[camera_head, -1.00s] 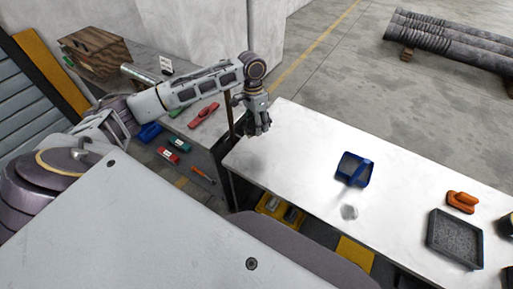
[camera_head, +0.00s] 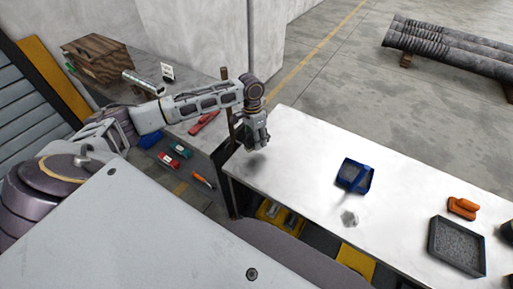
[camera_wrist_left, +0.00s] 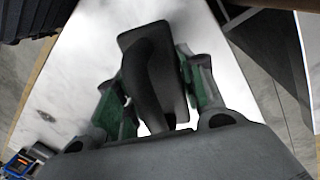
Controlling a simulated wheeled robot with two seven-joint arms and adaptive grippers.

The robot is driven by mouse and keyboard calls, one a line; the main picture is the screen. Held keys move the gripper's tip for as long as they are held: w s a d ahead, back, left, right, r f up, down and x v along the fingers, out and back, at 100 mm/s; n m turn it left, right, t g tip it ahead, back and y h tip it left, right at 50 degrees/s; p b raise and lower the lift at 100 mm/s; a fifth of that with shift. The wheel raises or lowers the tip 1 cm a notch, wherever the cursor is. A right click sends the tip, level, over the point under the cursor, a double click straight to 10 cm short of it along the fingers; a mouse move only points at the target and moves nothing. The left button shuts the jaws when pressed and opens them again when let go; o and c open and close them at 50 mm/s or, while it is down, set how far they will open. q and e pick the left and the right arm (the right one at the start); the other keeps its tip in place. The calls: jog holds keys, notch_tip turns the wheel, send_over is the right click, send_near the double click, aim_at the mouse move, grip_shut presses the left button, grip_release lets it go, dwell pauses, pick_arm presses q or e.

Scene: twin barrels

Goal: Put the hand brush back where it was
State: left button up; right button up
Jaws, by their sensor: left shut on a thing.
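My left gripper (camera_head: 258,143) is over the near left end of the white table (camera_head: 300,150), with a soft shadow on the top below it. In the left wrist view its green-padded fingers (camera_wrist_left: 158,100) are shut on a dark grey thing with a curved black handle, which looks like the hand brush (camera_wrist_left: 150,70). The held thing is almost wholly hidden in the head view. The white tabletop lies behind it in the wrist view. My right gripper is not in view.
Several small tools and a wooden box (camera_head: 97,58) are at the left. An upright post (camera_head: 229,110) stands by the gripper.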

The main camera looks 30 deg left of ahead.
aim_at(256, 153)
pick_arm(q)
jog(key=shift+f, duration=0.7)
jog(key=shift+f, duration=1.9)
jog(key=shift+f, duration=0.1)
jog(key=o, duration=1)
jog(key=shift+r, duration=0.2)
jog(key=shift+r+p, duration=0.1)
jog(key=shift+p, duration=0.2)
